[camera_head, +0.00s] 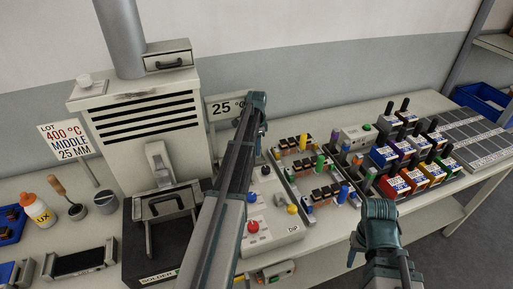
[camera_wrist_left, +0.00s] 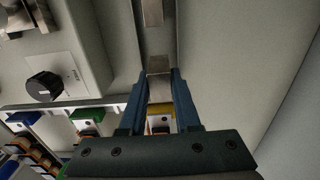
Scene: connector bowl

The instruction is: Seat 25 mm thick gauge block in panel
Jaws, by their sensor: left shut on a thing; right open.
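My left gripper (camera_head: 258,102) is at the back of the bench, in front of the white "25 °" sign. In the left wrist view its blue fingers (camera_wrist_left: 160,78) are shut on a small grey metal block (camera_wrist_left: 160,90), which I take as the gauge block. Its size cannot be read. A metal strip (camera_wrist_left: 152,38) lies just beyond the fingertips; whether the block touches it, I cannot tell. In the head view the gripper hides the block. I cannot make out for certain which part is the panel. My right gripper (camera_head: 376,210) is open and empty over the bench's front edge.
A control box (camera_head: 275,220) with knobs, racks of coloured connectors and several coloured bins (camera_head: 393,187) fill the bench. A dark knob (camera_wrist_left: 44,86) is near the left fingers.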

